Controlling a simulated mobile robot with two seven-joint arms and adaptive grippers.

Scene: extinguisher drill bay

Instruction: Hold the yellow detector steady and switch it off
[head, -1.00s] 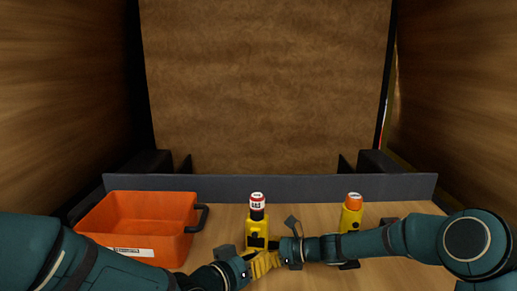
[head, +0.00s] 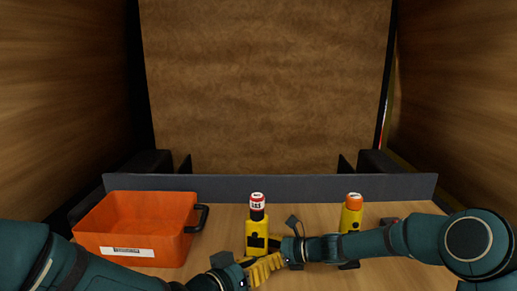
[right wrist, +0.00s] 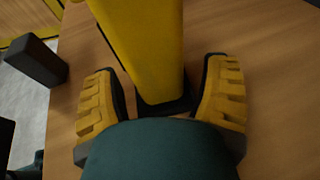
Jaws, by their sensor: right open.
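A yellow detector with a black neck and a red-and-white cap (head: 257,228) stands upright at the middle of the table. A second yellow body with an orange cap (head: 351,218) stands to its right, partly behind my right arm. My left gripper (head: 265,268) is in front of the capped detector's foot, its yellow ribbed fingers seen from the side. I cannot tell whether they are parted. My right gripper (right wrist: 160,100) is open, with a yellow body (right wrist: 148,45) on a dark foot between or just beyond its fingers. Contact is unclear.
An orange bin (head: 125,250) with a white label and dark handle stands at the left. A low grey ledge (head: 270,187) runs along the table's back. A dark block (right wrist: 37,60) shows at the left of the right wrist view. Wooden table between bin and detector is clear.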

